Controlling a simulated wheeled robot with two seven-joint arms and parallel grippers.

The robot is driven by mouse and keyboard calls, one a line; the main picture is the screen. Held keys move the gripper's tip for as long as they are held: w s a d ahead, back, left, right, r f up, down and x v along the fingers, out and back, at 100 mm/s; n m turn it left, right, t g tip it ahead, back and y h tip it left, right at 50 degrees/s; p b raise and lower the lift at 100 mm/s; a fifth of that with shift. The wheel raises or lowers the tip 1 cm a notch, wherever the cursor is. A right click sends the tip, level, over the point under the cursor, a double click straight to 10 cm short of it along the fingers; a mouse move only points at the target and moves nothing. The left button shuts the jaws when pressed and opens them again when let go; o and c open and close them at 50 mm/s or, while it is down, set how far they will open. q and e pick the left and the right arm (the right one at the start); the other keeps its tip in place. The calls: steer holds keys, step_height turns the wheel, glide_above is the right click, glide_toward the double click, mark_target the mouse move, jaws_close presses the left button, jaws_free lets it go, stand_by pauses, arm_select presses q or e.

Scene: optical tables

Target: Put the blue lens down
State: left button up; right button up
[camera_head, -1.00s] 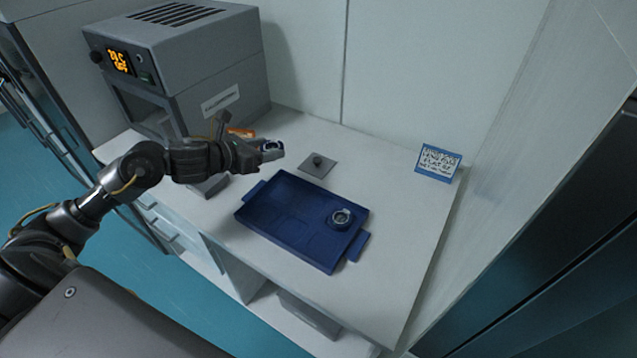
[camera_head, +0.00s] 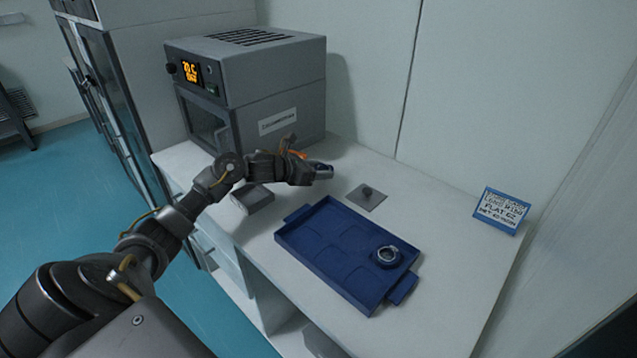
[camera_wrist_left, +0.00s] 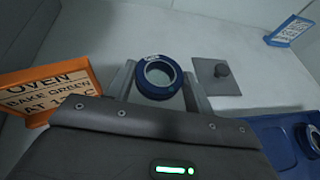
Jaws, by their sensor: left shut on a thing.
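My left gripper (camera_head: 325,172) reaches in from the left over the white bench, between the oven and the blue tray. In the left wrist view its fingers (camera_wrist_left: 160,85) are shut on the blue lens (camera_wrist_left: 159,75), a blue ring with pale glass and a small white label. The lens is hard to make out in the head view. I cannot tell its height over the bench. My right gripper is out of view.
A grey plate with a dark knob (camera_head: 366,196) lies right of my gripper. The blue tray (camera_head: 308,262) holds another ringed lens (camera_head: 388,256) in its right part. A grey oven (camera_head: 250,85) stands behind left, an orange-framed sign (camera_wrist_left: 50,92) near it. A blue-framed sign (camera_head: 502,210) stands right.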

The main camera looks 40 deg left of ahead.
mark_target(319, 185)
arm_select(q)
steer(key=f+b, duration=0.1)
steer(key=f, duration=0.2)
steer(key=shift+w, duration=0.2)
steer(key=shift+a+f, duration=0.15)
steer(key=shift+f, duration=0.2)
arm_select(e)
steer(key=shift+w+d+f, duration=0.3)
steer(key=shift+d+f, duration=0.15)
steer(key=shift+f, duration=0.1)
arm_select(q)
steer(key=shift+r, duration=0.1)
steer(key=shift+b, duration=0.3)
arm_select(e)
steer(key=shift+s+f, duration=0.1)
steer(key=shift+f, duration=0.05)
arm_select(q)
steer(key=shift+f, duration=0.2)
steer(key=o, duration=0.9)
steer(key=shift+o, duration=0.5)
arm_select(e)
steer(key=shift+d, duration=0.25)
